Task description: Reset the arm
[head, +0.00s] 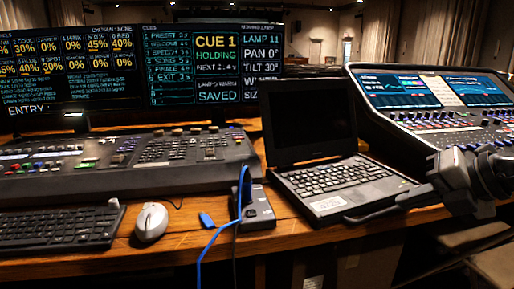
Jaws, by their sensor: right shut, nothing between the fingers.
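My right gripper (368,213) comes in from the right edge, low over the front right corner of the black laptop (345,184). Its dark fingers are shut with nothing between them and point left along the laptop's front edge. I cannot tell whether they touch the laptop or the desk. The wrist and arm behind it stand in front of the right mixing console's lower edge. My left gripper is not in view.
The wooden desk (180,240) holds a lighting console (130,160), a keyboard (60,228), a white mouse (151,221) and a small black box (258,208) with a blue cable (215,238). A mixing console (440,120) stands at right. Bare wood shows around the mouse.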

